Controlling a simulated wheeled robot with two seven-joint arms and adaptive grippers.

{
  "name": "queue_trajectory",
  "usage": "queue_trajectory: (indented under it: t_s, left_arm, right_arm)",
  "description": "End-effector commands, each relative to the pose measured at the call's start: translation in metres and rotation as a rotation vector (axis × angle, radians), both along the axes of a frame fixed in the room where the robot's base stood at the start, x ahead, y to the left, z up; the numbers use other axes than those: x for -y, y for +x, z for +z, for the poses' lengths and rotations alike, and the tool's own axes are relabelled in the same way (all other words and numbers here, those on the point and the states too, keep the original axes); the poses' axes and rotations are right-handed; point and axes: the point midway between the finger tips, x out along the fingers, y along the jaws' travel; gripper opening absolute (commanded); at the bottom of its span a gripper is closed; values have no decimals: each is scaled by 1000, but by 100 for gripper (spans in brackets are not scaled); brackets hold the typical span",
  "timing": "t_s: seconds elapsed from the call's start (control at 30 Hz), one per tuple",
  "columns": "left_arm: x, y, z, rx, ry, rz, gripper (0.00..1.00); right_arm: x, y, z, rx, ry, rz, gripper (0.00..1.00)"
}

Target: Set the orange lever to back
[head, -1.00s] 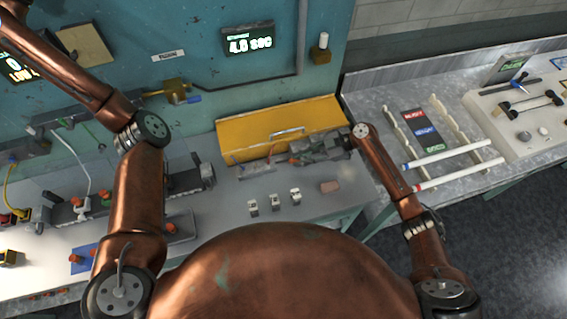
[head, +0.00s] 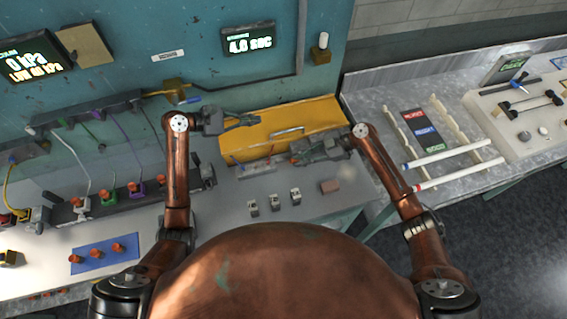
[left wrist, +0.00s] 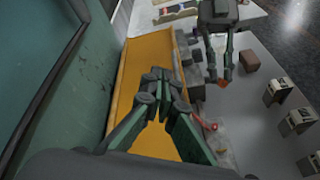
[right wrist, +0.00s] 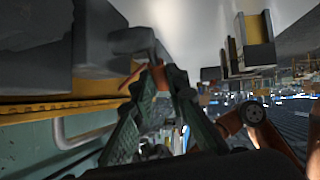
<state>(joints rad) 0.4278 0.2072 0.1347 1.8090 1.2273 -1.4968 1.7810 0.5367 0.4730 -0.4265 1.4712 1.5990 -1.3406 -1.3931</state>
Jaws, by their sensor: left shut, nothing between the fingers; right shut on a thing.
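The orange lever (left wrist: 222,83) is a small orange piece at the tips of my right gripper. My left gripper (head: 256,119) is shut and empty over the yellow panel, apart from the lever. The left wrist view also shows its closed fingertips (left wrist: 164,80).
Tubes with orange knobs (head: 134,187) are at left. A side bench (head: 390,178) holds two white rods.

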Motion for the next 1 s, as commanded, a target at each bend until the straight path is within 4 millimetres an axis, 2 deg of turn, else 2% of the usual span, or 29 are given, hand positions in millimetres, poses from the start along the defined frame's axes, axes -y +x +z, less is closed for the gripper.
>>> queue_trajectory:
  t_s: [0.03, 0.1, 0.2, 0.3, 0.43, 0.57, 1.0]
  left_arm:
    - [1, -17, -30, -63, -13, 5, 0]
    - [5, -37, -62, -138, -35, 10, 0]
    - [11, -63, -96, -227, -64, 18, 0]
    - [15, -82, -119, -288, -85, 25, 0]
    - [19, -95, -133, -329, -100, 29, 0]
    - [29, -95, -139, -339, -105, 29, 0]
    - [94, -77, -166, -338, -104, 29, 0]
  right_arm:
    - [2, -1, -3, -3, -6, -1, 0]
    - [2, -1, -3, -3, -6, -1, 0]
    - [2, -1, -3, -3, -6, -1, 0]
    - [2, -1, -3, -3, -6, -1, 0]
    - [2, -1, -3, -3, -6, 0, 0]
    - [2, -1, -3, -3, -6, 0, 0]
    - [2, -1, -2, -3, -6, -1, 0]
